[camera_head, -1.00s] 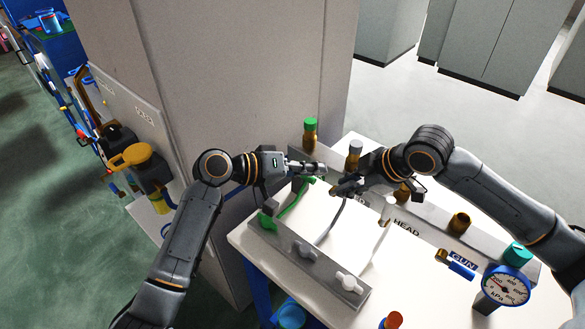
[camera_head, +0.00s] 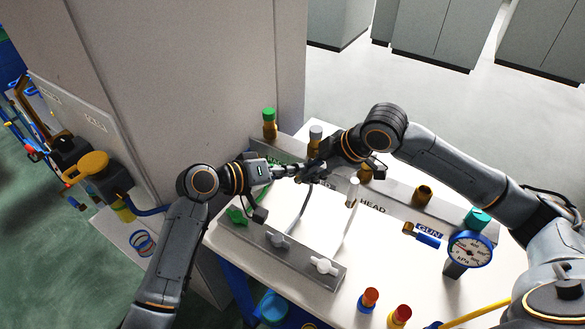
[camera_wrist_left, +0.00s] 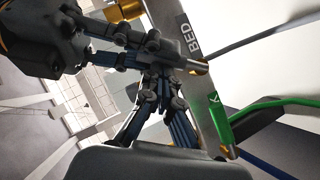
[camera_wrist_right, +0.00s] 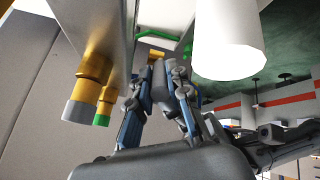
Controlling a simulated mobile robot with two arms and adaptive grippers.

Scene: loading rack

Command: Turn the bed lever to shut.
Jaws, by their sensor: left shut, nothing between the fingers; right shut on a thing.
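The grey hose (camera_head: 303,205) runs from near the middle white lever to the back rail, by the BED label (camera_wrist_left: 194,45). My right gripper (camera_head: 313,168) is shut at the grey hose's upper end (camera_wrist_left: 190,65), in front of the back rail. My left gripper (camera_head: 293,171) is shut and empty, close beside it. Neither gripper is at the front rail levers.
The back rail (camera_head: 402,195) carries capped brass fittings. A pressure gauge (camera_head: 470,249) stands at right. A tall cabinet (camera_head: 185,85) stands close behind my left arm.

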